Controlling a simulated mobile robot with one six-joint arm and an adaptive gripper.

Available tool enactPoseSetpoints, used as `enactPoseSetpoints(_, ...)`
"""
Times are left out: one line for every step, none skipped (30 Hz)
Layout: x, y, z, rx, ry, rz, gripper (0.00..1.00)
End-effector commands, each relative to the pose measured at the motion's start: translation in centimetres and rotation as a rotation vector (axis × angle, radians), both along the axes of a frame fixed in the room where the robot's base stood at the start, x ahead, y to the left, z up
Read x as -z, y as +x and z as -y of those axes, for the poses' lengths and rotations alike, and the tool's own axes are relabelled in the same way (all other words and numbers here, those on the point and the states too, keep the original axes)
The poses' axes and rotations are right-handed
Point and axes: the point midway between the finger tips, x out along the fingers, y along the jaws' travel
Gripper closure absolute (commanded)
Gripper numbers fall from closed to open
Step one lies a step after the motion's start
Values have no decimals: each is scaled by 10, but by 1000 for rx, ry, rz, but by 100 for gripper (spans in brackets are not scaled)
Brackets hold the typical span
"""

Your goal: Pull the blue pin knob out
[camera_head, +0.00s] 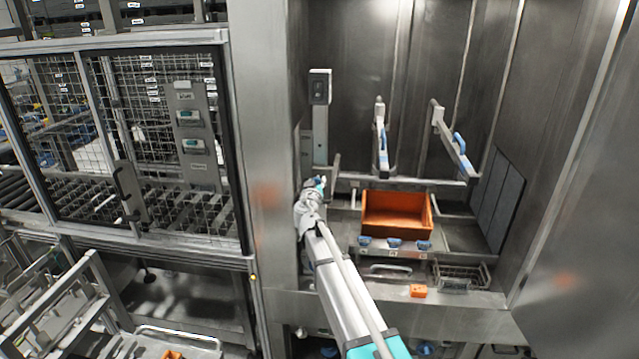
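Three small blue knob-like parts sit in a row on the ledge in front of the orange bin: a left one (364,241), a middle one (394,243) and a right one (424,245). I cannot tell which one is the pin knob, or whether it is one of these. My arm reaches in from the bottom and ends at the left side of the washer opening. My gripper (319,182) is there, up and left of the blue parts and apart from them. Its fingers are too small and partly hidden to show whether they are open.
An orange bin (397,212) stands in the opening. Two metal bars with blue handles, a left one (381,135) and a right one (453,143), hang above it. A wire basket (461,275) and a small orange block (418,290) are in front. A mesh door (150,130) is at left.

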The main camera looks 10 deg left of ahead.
Motion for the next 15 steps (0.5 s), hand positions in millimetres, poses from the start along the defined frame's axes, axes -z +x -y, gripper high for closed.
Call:
enactPoseSetpoints(0,-2,0,-1,1,0,46)
enactPoseSetpoints(0,-2,0,-1,1,0,40)
enactPoseSetpoints(0,-2,0,-1,1,0,33)
enactPoseSetpoints(0,-2,0,-1,1,0,27)
enactPoseSetpoints(0,-2,0,-1,1,0,21)
enactPoseSetpoints(0,-2,0,-1,1,0,19)
enactPoseSetpoints(0,-1,0,0,1,0,19)
enactPoseSetpoints(0,-1,0,0,1,0,19)
enactPoseSetpoints(0,-1,0,0,1,0,19)
enactPoseSetpoints(0,-1,0,0,1,0,19)
enactPoseSetpoints(0,-1,0,0,1,0,19)
enactPoseSetpoints(0,-1,0,0,1,0,19)
enactPoseSetpoints(0,-1,0,0,1,0,19)
enactPoseSetpoints(0,-1,0,0,1,0,19)
enactPoseSetpoints(0,-1,0,0,1,0,19)
